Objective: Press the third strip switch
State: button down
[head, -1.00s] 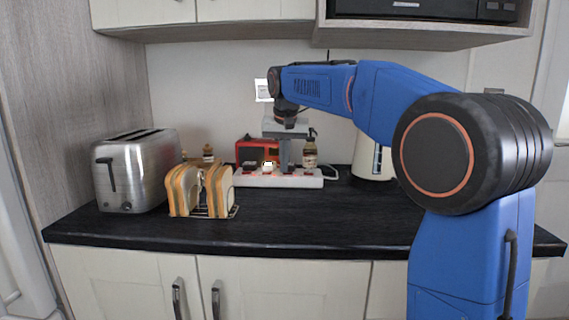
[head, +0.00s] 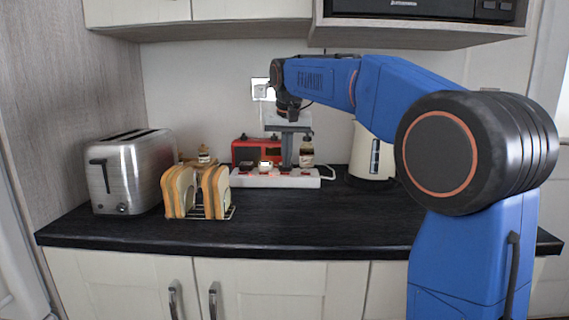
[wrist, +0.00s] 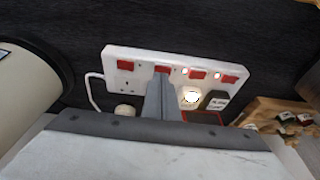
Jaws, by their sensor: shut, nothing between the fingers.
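The white power strip (head: 310,182) lies on the dark worktop near the back wall; it fills the middle of the wrist view (wrist: 108,62). It carries a row of red switches. My gripper (head: 287,168) is shut and empty, pointing down at the strip. In the wrist view its fingertips (wrist: 162,78) are at the second red switch (wrist: 163,70) from the left, which is third from the left as the head view faces it. I cannot tell whether they touch.
A white plug (wrist: 190,97) and a black labelled plug (wrist: 216,101) sit in the strip close to my fingers. A red appliance (head: 243,150) and a bottle (head: 307,152) stand behind it. A kettle (head: 366,160) is right; toast rack (head: 228,213) and toaster (head: 128,172) are left.

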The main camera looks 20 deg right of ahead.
jog(key=w+v, duration=0.1)
jog(key=v, duration=1.1)
jog(key=shift+a+r, duration=0.2)
jog(key=shift+a, duration=0.1)
jog(key=shift+s, duration=0.1)
jog(key=shift+a+r, duration=0.1)
jog(key=shift+r, duration=0.1)
jog(key=x, duration=1.2)
jog(key=shift+s+a+f, duration=0.15)
jog(key=shift+a+f, duration=0.05)
jog(key=shift+f, duration=0.2)
jog(key=shift+a+f, duration=0.1)
jog(key=shift+f, duration=0.55)
